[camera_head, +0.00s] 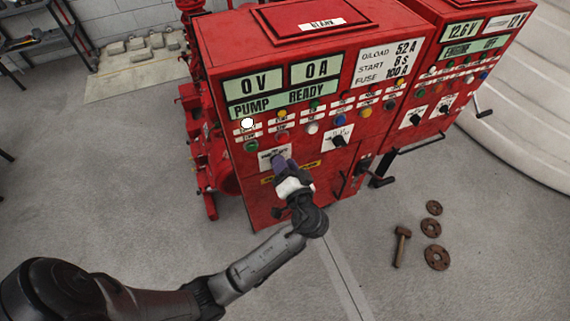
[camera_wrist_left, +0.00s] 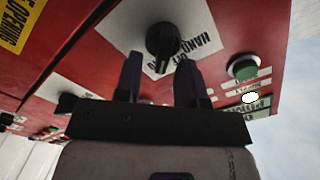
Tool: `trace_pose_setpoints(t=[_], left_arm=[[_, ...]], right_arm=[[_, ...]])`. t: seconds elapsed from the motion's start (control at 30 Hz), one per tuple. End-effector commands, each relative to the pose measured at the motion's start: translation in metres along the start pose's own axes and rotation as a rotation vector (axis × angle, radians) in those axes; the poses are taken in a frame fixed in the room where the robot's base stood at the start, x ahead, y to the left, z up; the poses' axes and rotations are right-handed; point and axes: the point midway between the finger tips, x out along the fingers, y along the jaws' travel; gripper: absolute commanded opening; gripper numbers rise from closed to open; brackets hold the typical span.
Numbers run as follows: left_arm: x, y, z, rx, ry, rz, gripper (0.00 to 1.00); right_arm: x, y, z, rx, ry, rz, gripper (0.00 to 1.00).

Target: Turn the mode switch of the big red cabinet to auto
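The big red cabinet (camera_head: 221,50) stands at the centre of the head view. Its mode switch is a black knob (camera_wrist_left: 163,40) on a white plate in the left wrist view, where "HAND" and "OFF" can be read. In the head view my gripper hides the knob, and only part of its white plate (camera_head: 269,154) shows. My left gripper (camera_head: 281,163) is at the plate. In the left wrist view its two dark fingers (camera_wrist_left: 158,68) are apart, with the knob in line with the gap. I cannot tell whether they touch it. My right gripper is not in view.
A second black knob (camera_head: 339,141) sits to the right on the same panel. A green button (camera_head: 251,146) is above left of the mode switch. A smaller red cabinet (camera_head: 455,70) adjoins on the right. A hammer (camera_head: 402,245) and rusty flanges (camera_head: 437,257) lie on the floor.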

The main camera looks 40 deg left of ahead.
Motion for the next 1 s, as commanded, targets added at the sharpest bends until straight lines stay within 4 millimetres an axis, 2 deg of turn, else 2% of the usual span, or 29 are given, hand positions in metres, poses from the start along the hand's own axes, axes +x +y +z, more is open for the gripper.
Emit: trace_pose_setpoints(t=[0.2, 0.33, 0.73, 1.0], left_arm=[[-0.001, 0.0, 0.0, 0.0, 0.0, 0.0, 0.36], [-0.012, 0.001, 0.001, -0.001, -0.001, 0.002, 0.36], [-0.083, 0.001, 0.001, -0.001, -0.002, 0.003, 0.36], [-0.113, 0.001, 0.001, 0.0, -0.001, 0.001, 0.36]], right_arm=[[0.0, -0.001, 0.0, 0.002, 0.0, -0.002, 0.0], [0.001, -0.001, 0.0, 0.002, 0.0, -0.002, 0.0], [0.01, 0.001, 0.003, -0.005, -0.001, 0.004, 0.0], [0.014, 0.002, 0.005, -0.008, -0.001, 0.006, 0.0]])
